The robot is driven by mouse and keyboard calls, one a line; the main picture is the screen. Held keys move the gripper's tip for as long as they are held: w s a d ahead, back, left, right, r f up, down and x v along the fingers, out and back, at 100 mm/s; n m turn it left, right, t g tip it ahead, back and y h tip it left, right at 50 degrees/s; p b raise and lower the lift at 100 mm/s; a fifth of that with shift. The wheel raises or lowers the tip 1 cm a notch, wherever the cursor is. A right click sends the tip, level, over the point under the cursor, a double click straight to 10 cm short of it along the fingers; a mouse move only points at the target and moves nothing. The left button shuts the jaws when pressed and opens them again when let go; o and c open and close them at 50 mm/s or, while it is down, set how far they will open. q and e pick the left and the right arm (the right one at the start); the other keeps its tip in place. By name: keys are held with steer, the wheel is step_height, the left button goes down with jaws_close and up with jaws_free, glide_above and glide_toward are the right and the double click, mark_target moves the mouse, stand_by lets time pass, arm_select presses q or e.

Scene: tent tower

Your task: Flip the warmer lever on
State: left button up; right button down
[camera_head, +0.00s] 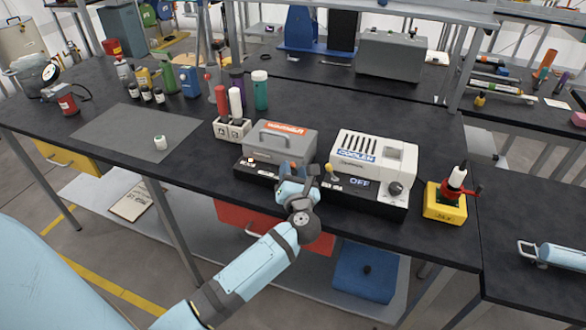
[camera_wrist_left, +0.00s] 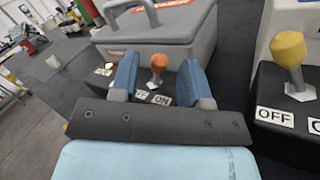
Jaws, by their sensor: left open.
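The warmer is a grey box (camera_head: 268,155) with a handle on its lid and an orange label, standing on a black base. Its orange-knobbed lever (camera_wrist_left: 158,63) rises from the front of the base, with an ON label (camera_wrist_left: 162,99) below it and another label beside that, partly hidden. I cannot tell which way the lever is set. My left gripper (camera_head: 294,172) is at the front of the warmer. In the left wrist view its blue fingers (camera_wrist_left: 160,76) are open, one on each side of the lever, with visible gaps. My right gripper is not in view.
The white cooler (camera_head: 372,158) stands close to the right, with a yellow-knobbed lever (camera_head: 333,172) and an OFF label (camera_wrist_left: 275,116). A yellow box with a red valve-like part (camera_head: 445,200) is further right. A bottle rack (camera_head: 232,130) stands left of the warmer. The bench's left front is mostly clear.

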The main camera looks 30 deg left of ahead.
arm_select(q)
steer(key=b+v, duration=0.1)
steer(key=v, duration=1.1)
steer(key=shift+s, duration=0.2)
steer(key=shift+d, duration=0.15)
